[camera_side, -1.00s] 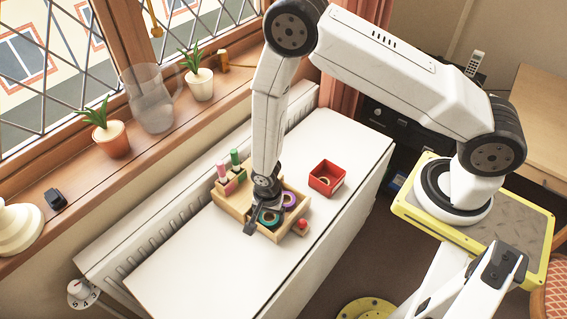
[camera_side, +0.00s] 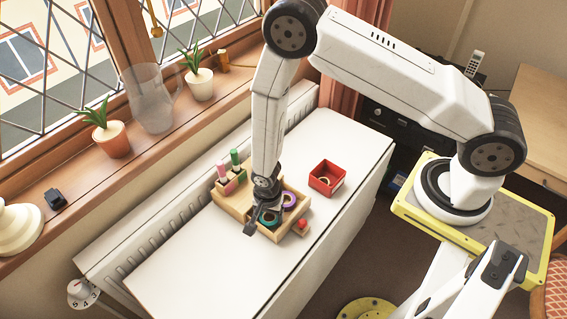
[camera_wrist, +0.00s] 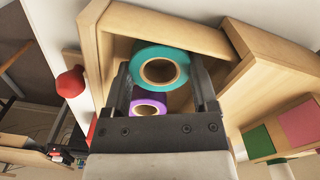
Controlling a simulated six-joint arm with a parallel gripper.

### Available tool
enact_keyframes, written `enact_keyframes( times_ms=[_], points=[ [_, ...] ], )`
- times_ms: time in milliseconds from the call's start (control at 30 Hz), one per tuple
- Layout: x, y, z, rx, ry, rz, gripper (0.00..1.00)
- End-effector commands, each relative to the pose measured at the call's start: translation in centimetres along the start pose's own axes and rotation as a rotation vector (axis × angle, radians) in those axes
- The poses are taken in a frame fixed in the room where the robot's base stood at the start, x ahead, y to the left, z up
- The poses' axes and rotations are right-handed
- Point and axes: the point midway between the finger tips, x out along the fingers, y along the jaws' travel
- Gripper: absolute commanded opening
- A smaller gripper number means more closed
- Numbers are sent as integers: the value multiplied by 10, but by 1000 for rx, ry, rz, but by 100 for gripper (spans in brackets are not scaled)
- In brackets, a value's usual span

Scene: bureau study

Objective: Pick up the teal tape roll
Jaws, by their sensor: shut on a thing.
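The teal tape roll (camera_wrist: 160,67) is in the wrist view, between the two fingers of my gripper (camera_wrist: 163,72), with its round hole facing the camera. In the side view the teal roll (camera_side: 269,219) shows only in part behind my gripper (camera_side: 262,218), which reaches down into the wooden tray (camera_side: 296,218). My gripper is shut on the teal roll, which is at the tray's near end. Whether the roll touches the tray floor is hidden.
A purple tape roll (camera_side: 289,199) lies beside the teal one in the tray. A red box (camera_side: 327,179) stands to the right. A red ball-topped thing (camera_side: 302,225) is by the tray's near corner. Pink and green items (camera_side: 230,170) stand at the back. The front tabletop (camera_side: 200,270) is clear.

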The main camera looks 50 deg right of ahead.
Motion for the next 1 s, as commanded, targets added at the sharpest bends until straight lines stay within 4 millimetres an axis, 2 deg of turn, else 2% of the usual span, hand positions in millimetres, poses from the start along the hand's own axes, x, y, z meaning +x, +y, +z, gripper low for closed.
enact_keyframes(
  times_ms=[367, 1000],
  points=[
    [-15, -1, 0, 0, 0, -1, 27],
    [-86, -1, 0, 0, 0, -2, 27]
  ],
)
